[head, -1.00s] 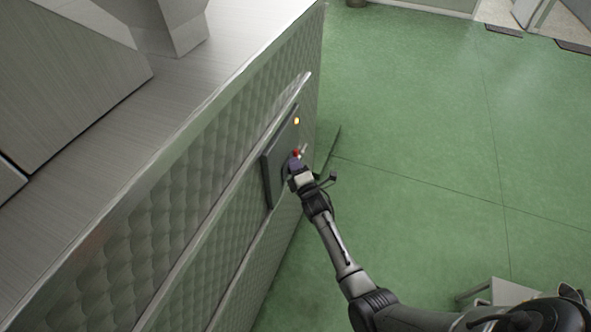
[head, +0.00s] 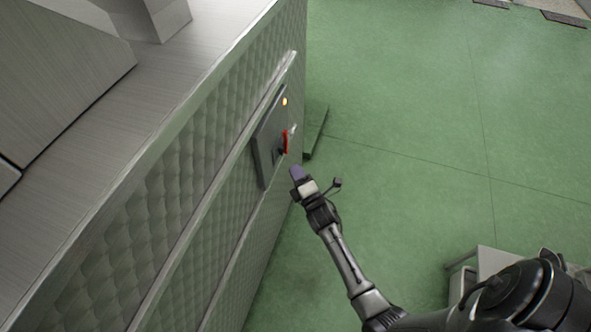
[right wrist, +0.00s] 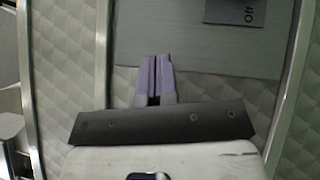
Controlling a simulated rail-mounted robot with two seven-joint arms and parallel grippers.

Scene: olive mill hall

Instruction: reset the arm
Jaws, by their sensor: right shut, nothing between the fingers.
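My right gripper (head: 296,173) is shut and empty. It is apart from the control panel (head: 268,150) on the side of the metal machine, just below and to the right of it in the head view. The panel carries a lit amber lamp (head: 285,101) and a red switch handle (head: 285,141). In the right wrist view the purple fingertips (right wrist: 154,75) are together in front of the grey panel plate (right wrist: 240,62). A darker plate marked "ON" (right wrist: 236,12) shows at the top there. My left gripper is not in view.
The machine's quilted metal side (head: 150,215) and its rails run along the left. Green floor (head: 420,130) lies open to the right. A light grey stand (head: 488,262) is at lower right, near my arm.

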